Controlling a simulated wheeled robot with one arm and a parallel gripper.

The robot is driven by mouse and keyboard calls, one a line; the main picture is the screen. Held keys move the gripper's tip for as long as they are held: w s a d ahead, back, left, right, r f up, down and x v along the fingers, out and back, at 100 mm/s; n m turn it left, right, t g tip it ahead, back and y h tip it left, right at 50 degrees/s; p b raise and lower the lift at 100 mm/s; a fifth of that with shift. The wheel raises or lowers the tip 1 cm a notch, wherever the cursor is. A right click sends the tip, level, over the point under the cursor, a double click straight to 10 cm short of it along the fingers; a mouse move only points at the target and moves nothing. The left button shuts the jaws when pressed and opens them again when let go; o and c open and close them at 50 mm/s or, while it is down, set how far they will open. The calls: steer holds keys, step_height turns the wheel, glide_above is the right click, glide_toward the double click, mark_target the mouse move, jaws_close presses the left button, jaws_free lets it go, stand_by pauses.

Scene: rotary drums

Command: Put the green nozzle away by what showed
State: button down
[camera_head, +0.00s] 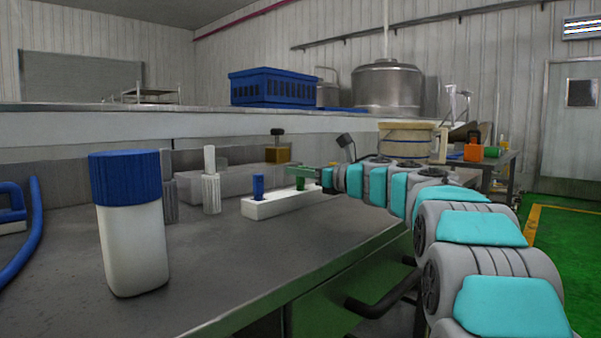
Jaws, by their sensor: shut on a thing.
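The green nozzle (300,173) is at the tip of my gripper (316,177), which reaches in from the right and is shut on it. Its short stem points down over the right part of a low white block (281,207). I cannot tell whether the stem touches the block or sits in it. A blue peg-like piece (258,187) stands upright at the left part of the same block. My gripper's fingers are small and partly hidden here.
A white bottle with a blue cap (132,230) stands at the front left of the grey bench. Grey ribbed cylinders (211,190) stand left of the block. An amber container (278,154) is behind. Blue tubing (33,230) lies at far left.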

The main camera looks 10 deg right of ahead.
steer(key=shift+f+b, duration=0.25)
steer(key=shift+b, duration=0.1)
steer(key=c, duration=0.7)
jaws_free()
steer(key=shift+r, duration=0.1)
steer(key=shift+r+p, duration=0.15)
steer(key=shift+p, duration=0.15)
steer(key=shift+s+d, duration=0.1)
steer(key=b+v, duration=0.1)
steer(key=v, duration=1)
steer(key=shift+s+d, duration=0.15)
steer(key=shift+s, duration=0.15)
